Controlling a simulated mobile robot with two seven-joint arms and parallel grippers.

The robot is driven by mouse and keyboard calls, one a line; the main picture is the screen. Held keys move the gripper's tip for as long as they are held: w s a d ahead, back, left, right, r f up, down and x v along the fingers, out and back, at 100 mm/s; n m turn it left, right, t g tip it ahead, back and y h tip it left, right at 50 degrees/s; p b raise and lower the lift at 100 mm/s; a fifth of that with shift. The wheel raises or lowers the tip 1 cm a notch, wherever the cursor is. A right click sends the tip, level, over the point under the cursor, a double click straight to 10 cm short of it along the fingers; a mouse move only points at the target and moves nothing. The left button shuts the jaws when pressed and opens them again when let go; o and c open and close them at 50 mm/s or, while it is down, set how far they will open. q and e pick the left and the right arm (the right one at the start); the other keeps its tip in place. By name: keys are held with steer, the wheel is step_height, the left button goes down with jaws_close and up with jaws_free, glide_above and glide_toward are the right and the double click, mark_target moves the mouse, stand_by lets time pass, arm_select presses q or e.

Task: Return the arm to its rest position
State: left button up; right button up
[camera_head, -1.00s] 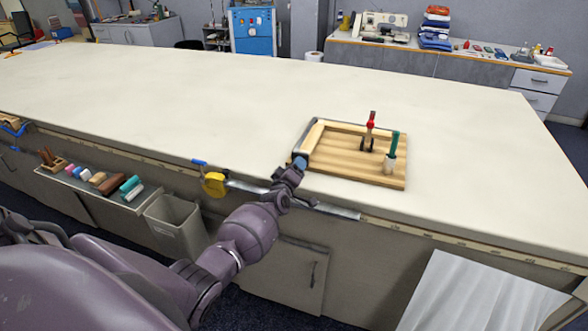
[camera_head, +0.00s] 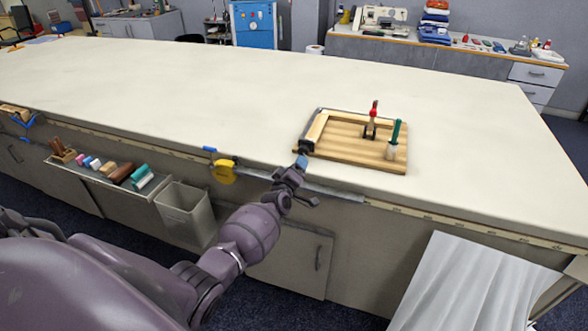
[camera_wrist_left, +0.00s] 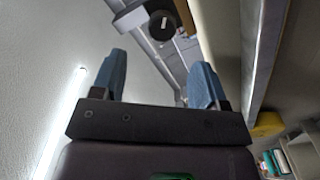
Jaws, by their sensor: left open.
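My left arm reaches in from the lower left in the head view. Its gripper (camera_head: 302,162) is by the table's front edge, at the near left corner of the wooden tray (camera_head: 345,155). Whether it touches the tray is unclear. In the left wrist view the two blue fingers of the gripper (camera_wrist_left: 160,76) stand apart with nothing held between them. The tray holds a red-handled tool (camera_head: 372,118) and a green-handled tool (camera_head: 395,138), both upright. My right gripper is not in view.
The long cream table (camera_head: 200,95) is mostly clear. A yellow tape measure (camera_head: 224,171) is at its front edge, left of my arm. A grey bin (camera_head: 186,212) and a shelf of small blocks (camera_head: 105,172) are along the front. White cloth (camera_head: 465,285) hangs at lower right.

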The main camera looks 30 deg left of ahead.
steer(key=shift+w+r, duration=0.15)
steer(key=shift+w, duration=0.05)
arm_select(q)
steer(key=w+d+r+m+h, duration=0.1)
steer(key=d+r+m+h, duration=0.2)
steer(key=d+r+m, duration=0.25)
steer(key=s+d+f+m+h, duration=0.2)
steer(key=s+d+m, duration=0.2)
steer(key=s+m, duration=0.2)
steer(key=s+d+f+m+g, duration=0.1)
steer(key=s+f+g, duration=0.1)
steer(key=s, duration=0.9)
steer(key=s+d+f+g, duration=0.2)
steer(key=s+f, duration=0.3)
steer(key=s, duration=0.5)
steer(key=s+d+f+m+g, duration=0.1)
steer(key=s+f, duration=0.3)
steer(key=s, duration=0.7)
steer(key=shift+s+d+f+m+g+y, duration=0.2)
steer(key=shift+s+m+g+y, duration=0.1)
steer(key=shift+m+g+y, duration=0.1)
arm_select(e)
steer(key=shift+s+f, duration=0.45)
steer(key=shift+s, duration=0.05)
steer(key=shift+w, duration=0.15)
